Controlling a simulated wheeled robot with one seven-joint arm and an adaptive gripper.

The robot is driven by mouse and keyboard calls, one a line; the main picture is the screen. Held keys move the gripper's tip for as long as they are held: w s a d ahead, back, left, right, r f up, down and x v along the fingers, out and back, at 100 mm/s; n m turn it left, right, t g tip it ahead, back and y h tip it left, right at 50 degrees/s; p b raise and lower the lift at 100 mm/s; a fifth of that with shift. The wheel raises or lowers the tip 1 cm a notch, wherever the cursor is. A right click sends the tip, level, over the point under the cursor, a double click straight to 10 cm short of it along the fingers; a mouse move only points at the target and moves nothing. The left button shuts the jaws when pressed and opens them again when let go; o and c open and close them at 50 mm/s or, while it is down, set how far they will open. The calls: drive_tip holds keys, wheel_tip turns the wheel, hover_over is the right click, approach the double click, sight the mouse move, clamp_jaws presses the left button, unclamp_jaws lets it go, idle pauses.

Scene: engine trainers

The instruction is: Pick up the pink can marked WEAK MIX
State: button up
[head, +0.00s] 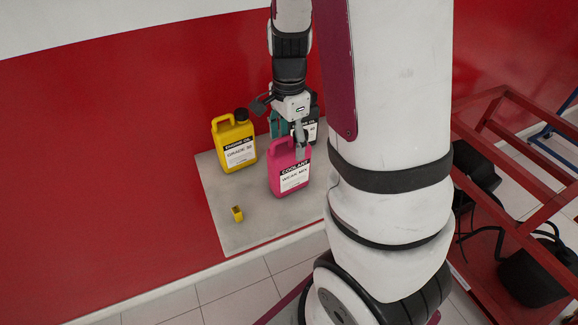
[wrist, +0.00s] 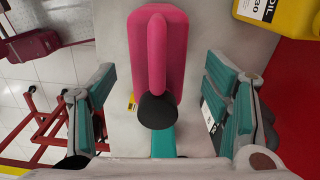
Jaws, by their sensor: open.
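The pink can (head: 287,181), labelled COOLANT WEAK MIX, stands upright on a pale board. In the wrist view the pink can (wrist: 122,50) shows from above, with its handle and black cap (wrist: 157,111) lying between the two spread fingers. My gripper (head: 280,122) is above the can's top in the head view and hides its cap. My gripper (wrist: 159,68) is open, with visible gaps between the teal-padded fingers and the can on both sides. I cannot tell how far the fingertips are above or beside the handle.
A yellow engine oil can (head: 231,147) stands to the left. A small yellow object (head: 237,214) lies in front on the board (head: 253,233). A red wall is behind; a red frame (head: 490,160) is at right.

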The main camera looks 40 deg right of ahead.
sight(287, 175)
wheel_tip(287, 175, down, 3)
drive_tip(key=shift+s+f, duration=0.15)
clamp_jaws()
idle(0.4)
